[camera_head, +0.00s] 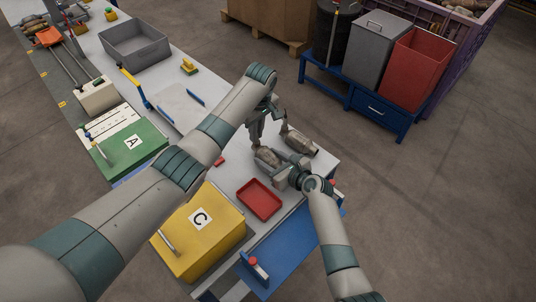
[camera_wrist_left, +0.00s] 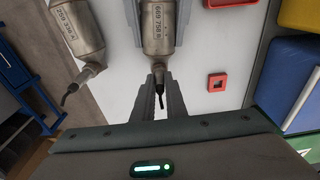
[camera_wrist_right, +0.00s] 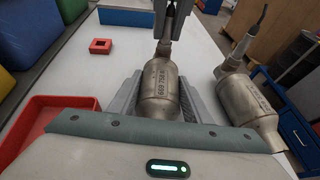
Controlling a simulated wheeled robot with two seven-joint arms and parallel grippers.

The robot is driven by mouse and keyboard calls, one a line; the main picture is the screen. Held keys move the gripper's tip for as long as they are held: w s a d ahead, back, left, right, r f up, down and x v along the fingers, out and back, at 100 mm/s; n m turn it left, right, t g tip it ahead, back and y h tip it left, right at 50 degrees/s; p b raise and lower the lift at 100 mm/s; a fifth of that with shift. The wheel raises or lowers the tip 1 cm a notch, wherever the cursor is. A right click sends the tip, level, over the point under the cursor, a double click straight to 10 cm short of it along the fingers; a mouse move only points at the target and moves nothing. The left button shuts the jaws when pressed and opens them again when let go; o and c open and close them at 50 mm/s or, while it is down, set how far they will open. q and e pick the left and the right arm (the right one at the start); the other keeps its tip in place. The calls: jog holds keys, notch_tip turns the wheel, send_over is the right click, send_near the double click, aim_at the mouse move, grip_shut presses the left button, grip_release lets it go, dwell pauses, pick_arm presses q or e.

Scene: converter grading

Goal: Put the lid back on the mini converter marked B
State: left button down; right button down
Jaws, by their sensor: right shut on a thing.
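A metal converter (camera_wrist_right: 158,92), numbered 669 758, is held around its body by my right gripper (camera_head: 285,172). The left wrist view also shows its numbered body (camera_wrist_left: 158,28) and the thin probe at its end. My left gripper (camera_head: 258,143) is above, its fingers apart on either side of the probe; contact is unclear. A second converter (camera_head: 302,143) lies beside it on the table. A blue box (camera_wrist_left: 295,68) stands at the right in the left wrist view; no letter B is readable on it. My left arm hides this area in the head view. I cannot identify a loose lid with certainty.
The yellow box C (camera_head: 213,233), green box A (camera_head: 137,143) and red tray (camera_head: 259,200) crowd the table. A blue panel (camera_head: 285,246) with a red-knobbed fitting lies at the front edge. A grey bin (camera_head: 135,44) stands further back.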

pick_arm(q)
jog(key=m, duration=0.6)
jog(key=shift+h, duration=0.3)
jog(key=m, duration=0.5)
jog(key=shift+m+h, duration=0.4)
jog(key=m, duration=0.5)
jog(key=shift+m+h, duration=0.3)
jog(key=shift+m, duration=0.1)
jog(key=m, duration=0.5)
jog(key=shift+m+g, duration=0.3)
jog(key=c, duration=1.7)
grip_release()
jog(key=shift+r, duration=0.15)
jog(key=r, duration=0.4)
jog(key=a+r, duration=0.1)
jog(key=r, duration=0.6)
jog(key=shift+s+a+r, duration=0.2)
jog(key=shift+r, duration=0.1)
